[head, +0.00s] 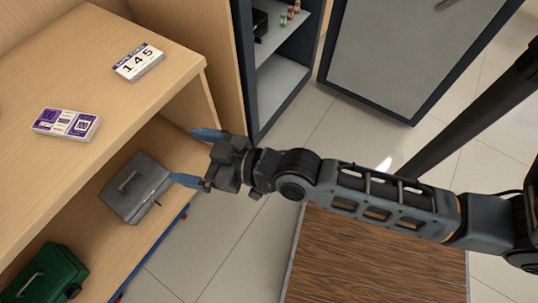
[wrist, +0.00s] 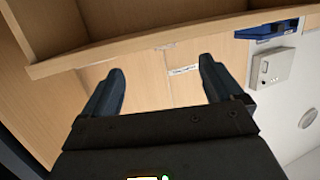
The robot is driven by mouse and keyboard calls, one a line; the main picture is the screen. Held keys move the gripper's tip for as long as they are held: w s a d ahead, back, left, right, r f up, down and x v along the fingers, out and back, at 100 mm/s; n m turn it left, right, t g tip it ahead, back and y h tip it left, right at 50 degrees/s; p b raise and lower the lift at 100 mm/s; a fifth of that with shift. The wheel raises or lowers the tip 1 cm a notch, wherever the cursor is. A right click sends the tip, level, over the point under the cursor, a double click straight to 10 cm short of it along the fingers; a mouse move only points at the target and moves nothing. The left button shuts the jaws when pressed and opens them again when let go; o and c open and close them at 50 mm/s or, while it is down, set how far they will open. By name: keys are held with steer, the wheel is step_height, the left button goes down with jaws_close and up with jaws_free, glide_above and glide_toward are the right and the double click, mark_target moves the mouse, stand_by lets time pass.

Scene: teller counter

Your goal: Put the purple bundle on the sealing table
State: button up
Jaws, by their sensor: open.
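The purple bundle (head: 66,124), a flat purple-and-white banded stack, lies on the light wood counter top (head: 100,85) at the left of the head view. My gripper (head: 195,157) is open and empty, to the right of the counter's front edge, with its blue fingers pointing left. The bundle is apart from it, further left. In the wrist view the open fingers (wrist: 162,66) have nothing between them, and I cannot make out the bundle there. A dark brown wood-grained top (head: 375,262) shows below my arm; I cannot tell whether it is the sealing table.
A grey box (head: 136,187) and a green box (head: 45,274) sit on the lower shelf. A grey cabinet with an open door (head: 415,55) stands behind. Tiled floor (head: 215,245) is clear between counter and brown top.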

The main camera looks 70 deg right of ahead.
steer(key=r+v, duration=0.2)
steer(key=v, duration=0.9)
steer(key=w+r+v, duration=0.1)
steer(key=r+v, duration=0.1)
steer(key=v, duration=0.9)
steer(key=shift+s+a+r+g, duration=0.3)
steer(key=shift+s+r+g, duration=0.05)
steer(key=shift+r+g, duration=0.05)
